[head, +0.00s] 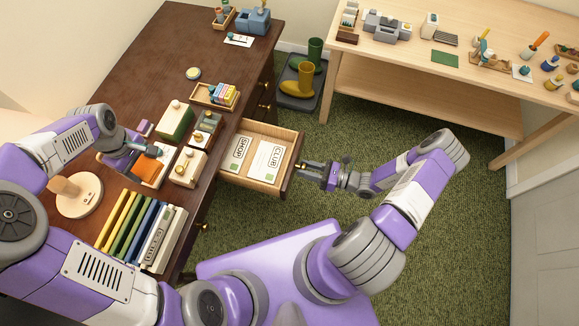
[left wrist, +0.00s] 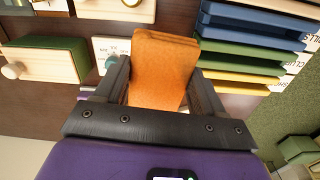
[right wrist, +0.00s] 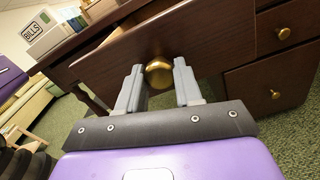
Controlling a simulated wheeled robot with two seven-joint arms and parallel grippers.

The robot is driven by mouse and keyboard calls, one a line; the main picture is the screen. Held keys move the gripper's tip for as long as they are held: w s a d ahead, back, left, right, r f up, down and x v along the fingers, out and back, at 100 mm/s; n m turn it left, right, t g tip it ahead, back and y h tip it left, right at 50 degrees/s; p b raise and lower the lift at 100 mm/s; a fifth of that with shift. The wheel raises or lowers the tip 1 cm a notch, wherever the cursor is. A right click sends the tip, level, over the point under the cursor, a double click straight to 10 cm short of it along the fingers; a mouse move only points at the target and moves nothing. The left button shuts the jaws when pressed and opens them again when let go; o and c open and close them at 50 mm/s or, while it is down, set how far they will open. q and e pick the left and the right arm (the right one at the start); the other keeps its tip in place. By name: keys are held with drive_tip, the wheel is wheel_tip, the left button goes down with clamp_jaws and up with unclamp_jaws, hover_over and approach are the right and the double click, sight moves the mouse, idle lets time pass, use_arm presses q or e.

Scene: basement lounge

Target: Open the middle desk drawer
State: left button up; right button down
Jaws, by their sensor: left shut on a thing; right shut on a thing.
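The dark brown desk (head: 140,60) has a drawer (head: 262,182) standing pulled out, between other drawer fronts along that side. Two cards, marked SHOP (head: 239,152) and CLUB (head: 268,160), lie inside it. My right gripper (head: 305,166) is at the drawer's front; in the right wrist view its fingers are shut on the round brass knob (right wrist: 158,74). My left gripper (head: 146,150) is over the desk top, shut on an orange block-like thing (left wrist: 162,68), which also shows in the head view (head: 149,170).
Books (head: 140,230), a round wooden stand (head: 80,195), small boxes (head: 187,167) and a green box (head: 175,121) crowd the desk near my left gripper. A pale workbench (head: 430,90) stands at the back right. Green carpet lies open right of the drawer.

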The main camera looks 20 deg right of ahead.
drive_tip(key=c, duration=0.8)
unclamp_jaws()
drive_tip(key=shift+o, duration=0.2)
drive_tip(key=p+v, duration=0.1)
drive_tip(key=v, duration=1.1)
